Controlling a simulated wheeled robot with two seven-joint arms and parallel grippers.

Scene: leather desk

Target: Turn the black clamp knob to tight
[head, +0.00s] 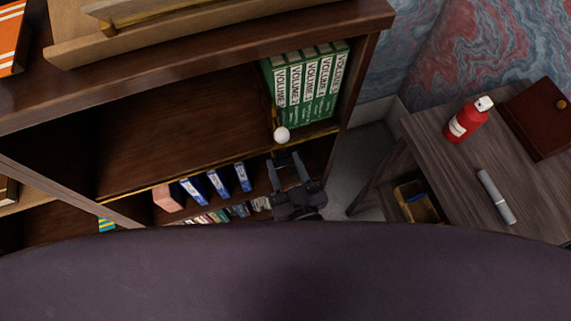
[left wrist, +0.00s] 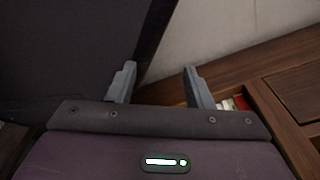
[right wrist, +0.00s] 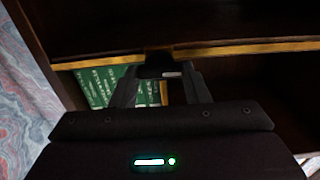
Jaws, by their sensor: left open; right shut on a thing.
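The black clamp knob (right wrist: 168,70) shows in the right wrist view at the shelf's gold-trimmed front edge, between my right fingertips. A small pale mark is on it. My right gripper (right wrist: 162,82) is shut on it. In the head view my right gripper (head: 287,160) is just below a white ball (head: 281,134) at the shelf edge; the knob is too small and dark to make out there. My left gripper (left wrist: 159,78) is open and empty in the left wrist view, near a pale floor and brown wood. The knob's tightness cannot be told.
The dark wooden bookcase (head: 190,58) holds green volumes (head: 312,85) right behind the ball, and blue binders (head: 217,184) on a lower shelf. A side desk (head: 440,170) at right carries a red extinguisher-like bottle (head: 467,120), a grey cylinder (head: 495,196) and a brown leather case (head: 540,118).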

